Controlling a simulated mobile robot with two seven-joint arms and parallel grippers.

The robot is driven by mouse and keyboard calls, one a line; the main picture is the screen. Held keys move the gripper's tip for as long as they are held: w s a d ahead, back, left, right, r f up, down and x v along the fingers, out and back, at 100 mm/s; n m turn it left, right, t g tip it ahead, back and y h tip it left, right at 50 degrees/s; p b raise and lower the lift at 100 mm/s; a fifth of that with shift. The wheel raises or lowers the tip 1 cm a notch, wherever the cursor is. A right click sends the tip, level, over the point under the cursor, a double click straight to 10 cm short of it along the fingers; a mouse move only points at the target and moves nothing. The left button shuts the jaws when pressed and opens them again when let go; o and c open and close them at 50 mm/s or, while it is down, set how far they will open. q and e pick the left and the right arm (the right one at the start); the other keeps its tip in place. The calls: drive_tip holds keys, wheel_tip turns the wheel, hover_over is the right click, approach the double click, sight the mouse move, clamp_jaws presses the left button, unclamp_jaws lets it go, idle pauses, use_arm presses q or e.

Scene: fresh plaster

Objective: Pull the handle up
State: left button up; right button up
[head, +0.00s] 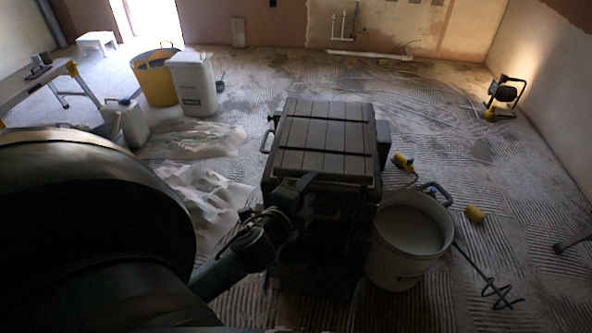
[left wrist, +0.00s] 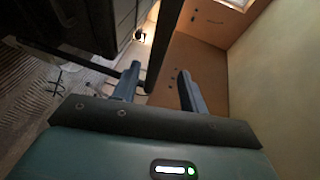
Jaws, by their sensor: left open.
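A dark box-shaped chest (head: 322,140) with a ribbed lid stands upright in the middle of the head view. A small grip (head: 266,141) shows on its left side. My left gripper (head: 302,190) is at the chest's near edge, just below the lid. In the left wrist view, its two fingers (left wrist: 160,88) are open, with a gap between them. A dark bar (left wrist: 165,40), which looks like the handle, runs down between the fingers. I cannot tell whether either finger touches it. The gripper and shadow hide much of the handle in the head view. My right gripper is not in view.
A white bucket (head: 408,240) stands close on the chest's right, with a mixing paddle (head: 490,288) beside it. Crumpled sheeting (head: 205,190) lies to the left. A yellow tub (head: 157,80) and a white bin (head: 194,85) stand behind. The floor at the back is mostly clear.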

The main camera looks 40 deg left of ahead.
use_arm(q)
drive_tip(key=v, duration=0.5)
drive_tip(key=shift+s+r, duration=0.1)
drive_tip(key=shift+s, duration=0.2)
